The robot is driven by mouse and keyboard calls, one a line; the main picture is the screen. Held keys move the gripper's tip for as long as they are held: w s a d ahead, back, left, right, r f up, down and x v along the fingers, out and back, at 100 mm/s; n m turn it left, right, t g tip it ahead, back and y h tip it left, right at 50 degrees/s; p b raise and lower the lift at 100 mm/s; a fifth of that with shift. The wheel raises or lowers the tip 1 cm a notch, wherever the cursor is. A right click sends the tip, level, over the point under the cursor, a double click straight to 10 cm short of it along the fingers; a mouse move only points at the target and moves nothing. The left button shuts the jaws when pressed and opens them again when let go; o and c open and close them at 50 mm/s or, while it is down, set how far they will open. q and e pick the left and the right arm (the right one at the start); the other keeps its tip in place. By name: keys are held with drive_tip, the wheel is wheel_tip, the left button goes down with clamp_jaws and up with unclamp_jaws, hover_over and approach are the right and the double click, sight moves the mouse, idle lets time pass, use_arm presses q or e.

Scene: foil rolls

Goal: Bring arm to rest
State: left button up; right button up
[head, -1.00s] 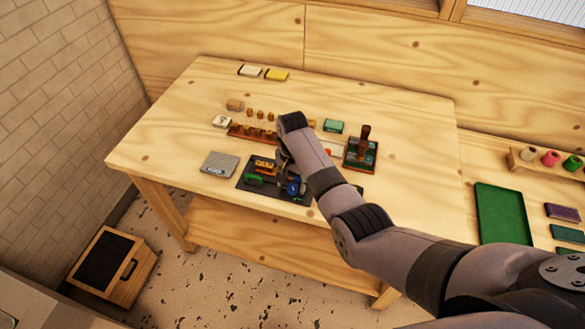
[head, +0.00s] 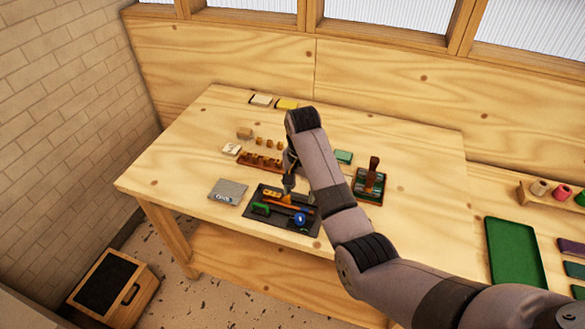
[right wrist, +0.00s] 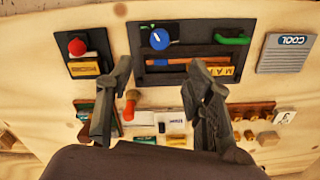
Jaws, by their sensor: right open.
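My right arm reaches in from the right in the head view, over the wooden table (head: 170,170). My right gripper (head: 288,187) hangs open over the back of a black tool tray (head: 278,222). The wrist of the arm partly hides it. In the right wrist view its two fingers (right wrist: 160,68) stand wide apart with nothing between them. Beyond the fingertips lies the tray, with a blue round piece (right wrist: 160,38), a green handle (right wrist: 231,37) and an orange-handled tool (right wrist: 170,62). My left gripper is not in view.
A grey plate (head: 227,192) lies left of the tray. A stamp-like brown handle (head: 373,170) stands on a dark base at right. Small pegs and blocks sit behind the tray. A green tray (head: 515,255) lies further right. The table's left end is clear.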

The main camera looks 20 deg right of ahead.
drive_tip(key=s+d+f+n+t, duration=0.15)
drive_tip(key=s+f+n, duration=0.25)
drive_tip(key=s, duration=0.8)
drive_tip(key=s+d+f+n+t, duration=0.1)
drive_tip(key=s+d+f+n, duration=0.25)
drive_tip(key=s, duration=0.75)
drive_tip(key=s+a+r+n+t, duration=0.15)
drive_tip(key=s+r+n, duration=0.3)
drive_tip(key=s, duration=0.55)
wheel_tip(320, 180, down, 36)
drive_tip(key=s+r+g+b, duration=0.1)
drive_tip(key=s+g+b, duration=0.1)
drive_tip(key=b, duration=0.6)
drive_tip(key=s+d+f+b, duration=0.1)
drive_tip(key=s+f+b, duration=0.2)
drive_tip(key=s+f, duration=0.5)
drive_tip(key=s+d+f+g+b, duration=0.1)
drive_tip(key=s+f+b, duration=0.2)
drive_tip(key=s+f, duration=0.5)
wheel_tip(320, 180, down, 6)
drive_tip(key=shift+d+f+b, duration=0.1)
drive_tip(key=shift+d+b, duration=0.2)
drive_tip(key=shift+d, duration=0.1)
